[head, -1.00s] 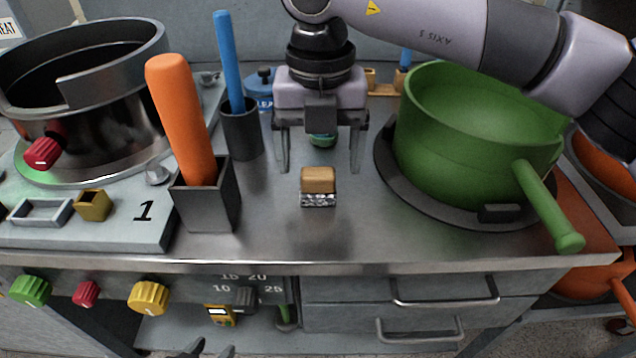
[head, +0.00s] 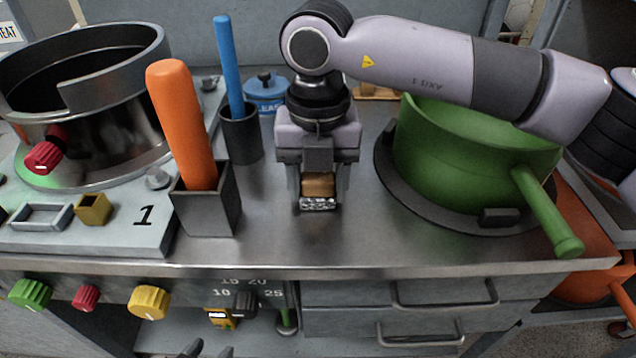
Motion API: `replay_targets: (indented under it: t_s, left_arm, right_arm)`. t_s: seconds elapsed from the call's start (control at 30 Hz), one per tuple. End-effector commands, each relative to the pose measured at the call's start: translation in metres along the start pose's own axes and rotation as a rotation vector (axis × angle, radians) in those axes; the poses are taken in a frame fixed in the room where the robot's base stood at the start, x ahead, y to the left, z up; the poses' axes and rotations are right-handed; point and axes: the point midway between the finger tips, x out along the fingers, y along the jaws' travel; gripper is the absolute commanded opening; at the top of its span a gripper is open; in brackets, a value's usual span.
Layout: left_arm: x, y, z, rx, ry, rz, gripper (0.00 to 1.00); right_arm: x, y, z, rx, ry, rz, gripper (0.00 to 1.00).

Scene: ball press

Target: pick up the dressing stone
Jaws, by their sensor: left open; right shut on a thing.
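The dressing stone (head: 319,187) is a small block with a tan upper part and a speckled grey lower part. It is at the middle of the steel counter. My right gripper (head: 318,192) comes down over it from above, with its fingers shut on the block's two sides. I cannot tell whether the block touches the counter. My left gripper (head: 205,350) shows only as dark fingertips at the bottom edge, below the counter front. It is open and empty.
An orange-handled tool (head: 183,120) stands in a grey square holder (head: 208,205) to the left. A blue rod (head: 229,65) stands in a dark cup (head: 241,135) behind it. A green pot (head: 470,155) is on the right. The steel counter (head: 290,240) is clear in front.

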Motion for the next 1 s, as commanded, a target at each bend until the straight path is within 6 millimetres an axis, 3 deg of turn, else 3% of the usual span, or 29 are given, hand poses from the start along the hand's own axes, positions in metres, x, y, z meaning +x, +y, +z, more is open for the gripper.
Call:
replay_targets:
  t_s: [0.27,0.37,0.7,0.8,1.0]
  left_arm:
    - [0.0,0.0,0.0,0.0,-0.001,0.0,0.53]
    - [0.0,0.0,-0.001,0.0,-0.001,0.0,0.53]
    - [-0.003,0.001,-0.005,-0.001,0.004,-0.001,0.53]
    - [-0.005,0.001,-0.007,0.0,0.004,-0.001,0.53]
    - [-0.006,0.0,-0.007,0.002,0.003,-0.004,0.53]
  right_arm:
    - [-0.026,0.001,0.001,0.001,-0.004,0.002,0.19]
    - [-0.048,0.001,0.001,0.001,-0.005,0.002,0.19]
    - [-0.146,0.001,0.0,0.0,-0.004,0.001,0.19]
    - [-0.168,0.001,0.0,0.002,-0.004,0.001,0.19]
    - [-0.194,0.0,0.0,0.001,0.0,0.0,0.19]
